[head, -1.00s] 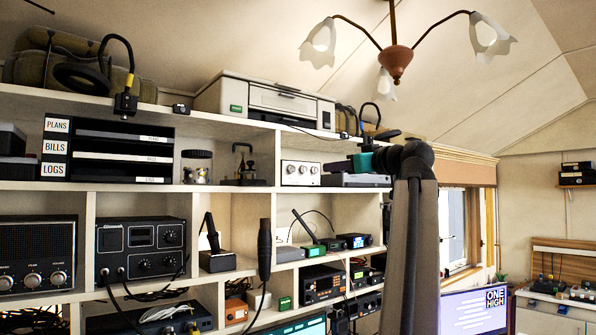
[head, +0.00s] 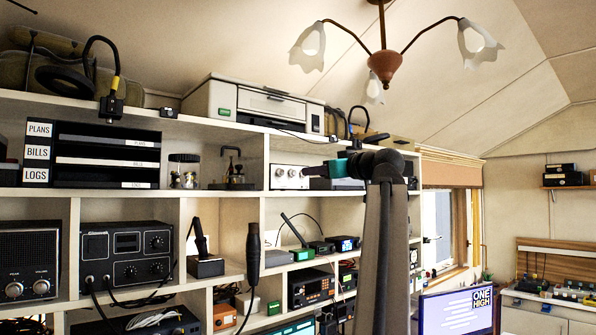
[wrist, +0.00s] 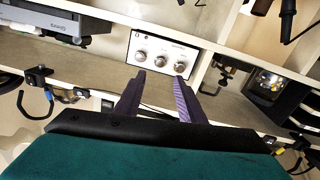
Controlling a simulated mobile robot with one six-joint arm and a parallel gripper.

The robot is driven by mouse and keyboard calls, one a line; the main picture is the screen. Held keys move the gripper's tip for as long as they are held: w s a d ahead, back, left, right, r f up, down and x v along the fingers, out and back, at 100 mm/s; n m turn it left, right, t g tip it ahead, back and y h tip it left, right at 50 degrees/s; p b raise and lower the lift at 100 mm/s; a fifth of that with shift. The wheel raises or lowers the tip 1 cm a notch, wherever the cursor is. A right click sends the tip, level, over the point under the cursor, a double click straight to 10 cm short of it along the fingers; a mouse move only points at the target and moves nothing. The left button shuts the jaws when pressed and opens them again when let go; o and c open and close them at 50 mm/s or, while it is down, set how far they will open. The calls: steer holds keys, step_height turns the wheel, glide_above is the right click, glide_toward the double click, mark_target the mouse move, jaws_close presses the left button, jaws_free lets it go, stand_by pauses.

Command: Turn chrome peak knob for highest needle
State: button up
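A small white box (head: 290,176) with three chrome knobs sits on the upper shelf. The wrist view shows its knob panel (wrist: 160,53) ahead of the fingers; I cannot read its labels. My gripper (wrist: 160,77) is open and empty, its purple fingers apart and pointing at the panel, seemingly short of the knobs. In the head view my gripper (head: 313,168) is at the box's right side. A radio (head: 36,262) at the far left also has chrome knobs. A black unit (head: 127,265) beside it has a small meter (head: 127,242); its needle is too small to read.
A printer (head: 258,105) stands on top of the cubbies, above the box. A grey device (head: 335,184) is right of the box, near my gripper. A brass-and-black key stand (head: 233,172) and a glass jar (head: 184,172) stand to its left.

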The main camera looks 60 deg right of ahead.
mark_target(294, 172)
steer(key=p+x, duration=0.3)
steer(key=x, duration=0.6)
steer(key=shift+w+d, duration=0.1)
steer(key=shift+w, duration=0.15)
jaws_close()
